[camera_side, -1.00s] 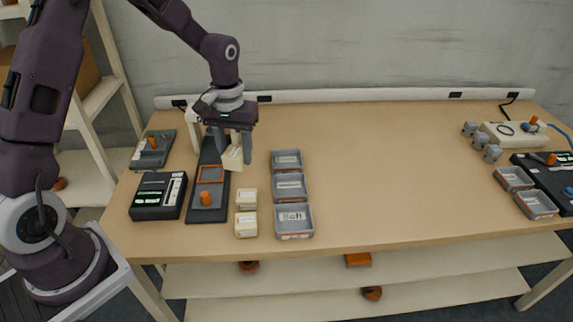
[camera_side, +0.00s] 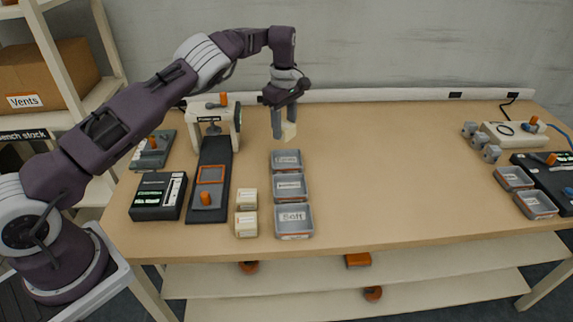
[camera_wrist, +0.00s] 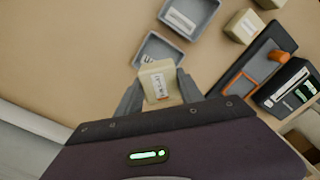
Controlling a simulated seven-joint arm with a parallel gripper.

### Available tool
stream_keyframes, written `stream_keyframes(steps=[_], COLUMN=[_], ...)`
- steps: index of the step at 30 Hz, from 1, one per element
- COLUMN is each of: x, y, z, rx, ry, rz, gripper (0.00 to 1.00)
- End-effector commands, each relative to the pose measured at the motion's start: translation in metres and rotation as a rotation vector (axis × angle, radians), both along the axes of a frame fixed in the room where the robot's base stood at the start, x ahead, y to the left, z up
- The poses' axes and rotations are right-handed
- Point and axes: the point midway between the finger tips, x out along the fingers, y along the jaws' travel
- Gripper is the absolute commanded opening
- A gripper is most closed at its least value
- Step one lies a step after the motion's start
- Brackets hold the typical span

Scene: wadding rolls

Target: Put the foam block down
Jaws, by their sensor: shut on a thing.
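My gripper (camera_side: 284,132) is shut on a cream foam block (camera_side: 290,131), held in the air above the back part of the bench. The block also shows in the wrist view (camera_wrist: 156,80), with a printed label on its face and a finger on each side. In the side view it appears just behind the back grey tray (camera_side: 287,168). Two more grey trays, the middle one (camera_side: 291,200) and the front one (camera_side: 294,235), stand in a row in front of it. The front tray's label reads "Soft"; the others are too small to read surely. No block shows in the trays.
Two other cream blocks (camera_side: 246,228) stand left of the trays. Left of them are a dark fixture (camera_side: 219,160) with a white press frame, and a black box (camera_side: 146,211) with a display.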

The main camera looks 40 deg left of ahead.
Motion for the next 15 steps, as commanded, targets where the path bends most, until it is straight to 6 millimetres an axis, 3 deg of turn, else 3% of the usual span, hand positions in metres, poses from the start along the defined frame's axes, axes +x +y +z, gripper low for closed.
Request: stream_keyframes(steps=[7, 15], x=[0.001, 0.002], y=[-0.007, -0.006], z=[-0.049, -0.089], rx=[0.000, 0.002], ry=[0.006, 0.004], rz=[0.006, 0.004], gripper=[0.01, 0.01])
